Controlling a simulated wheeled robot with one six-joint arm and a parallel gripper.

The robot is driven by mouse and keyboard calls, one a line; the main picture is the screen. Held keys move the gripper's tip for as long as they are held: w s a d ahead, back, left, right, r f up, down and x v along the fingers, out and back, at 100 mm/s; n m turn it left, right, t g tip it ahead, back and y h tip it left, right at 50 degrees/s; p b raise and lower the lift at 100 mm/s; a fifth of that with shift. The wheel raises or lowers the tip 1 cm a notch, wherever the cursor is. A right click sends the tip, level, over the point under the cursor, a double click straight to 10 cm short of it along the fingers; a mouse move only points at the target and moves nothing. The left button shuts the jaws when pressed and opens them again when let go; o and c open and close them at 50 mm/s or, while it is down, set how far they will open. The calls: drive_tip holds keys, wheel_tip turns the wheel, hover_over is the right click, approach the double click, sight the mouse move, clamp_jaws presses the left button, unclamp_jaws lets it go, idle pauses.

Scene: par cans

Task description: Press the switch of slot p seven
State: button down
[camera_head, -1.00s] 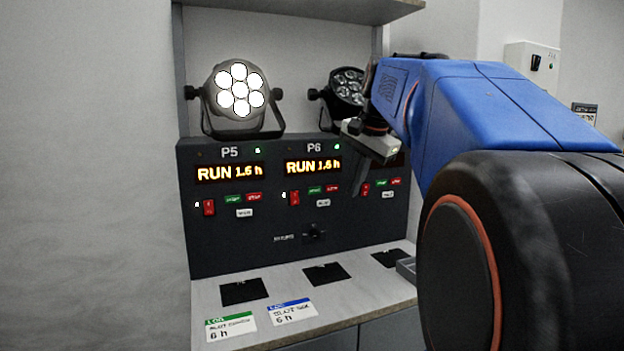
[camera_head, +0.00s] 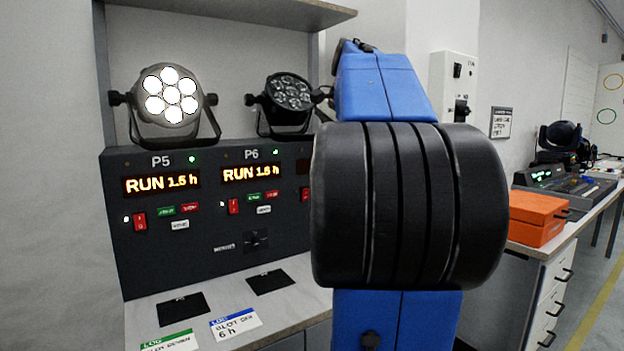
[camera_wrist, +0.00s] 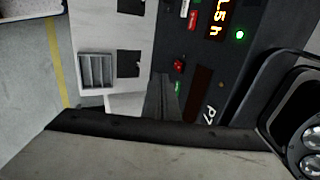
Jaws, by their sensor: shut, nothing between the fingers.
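The P7 slot shows sideways in the wrist view, with its label P7 (camera_wrist: 210,114) and a dark display (camera_wrist: 200,88). Its red switch (camera_wrist: 178,66) lies beside a small green button (camera_wrist: 178,88). My gripper (camera_wrist: 162,92) is shut and empty, a dark tapered shape in front of the panel, close below the switch in that picture. I cannot tell whether it touches the panel. In the head view my arm hides the gripper and most of P7; only a strip with a red switch (camera_head: 304,195) shows.
P5 (camera_head: 161,184) and P6 (camera_head: 252,173) read RUN. P5's lamp (camera_head: 170,95) is lit; P6's lamp (camera_head: 288,94) is dark. A shelf (camera_head: 240,12) overhangs the lamps. A grey tray (camera_wrist: 97,70) sits on the counter. An orange box (camera_head: 537,217) stands on a bench at right.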

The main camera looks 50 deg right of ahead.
sight(303, 192)
drive_tip(key=shift+w+d+f, duration=0.3)
drive_tip(key=shift+w+f, duration=1)
drive_tip(key=shift+f, duration=0.1)
drive_tip(key=shift+w+d+f, duration=0.35)
drive_tip(key=shift+w+f, duration=1)
drive_tip(key=shift+f, duration=0.05)
drive_tip(key=shift+w+d+f, duration=0.3)
drive_tip(key=shift+w+f, duration=1)
drive_tip(key=shift+f, duration=0.1)
drive_tip(key=shift+w, duration=0.1)
drive_tip(key=shift+w+d+r+g, duration=0.1)
drive_tip(key=shift+w+r+g, duration=0.05)
drive_tip(key=shift+w+g, duration=0.25)
drive_tip(key=shift+s, duration=0.15)
drive_tip(key=shift+r, duration=0.1)
drive_tip(key=shift+r, duration=0.7)
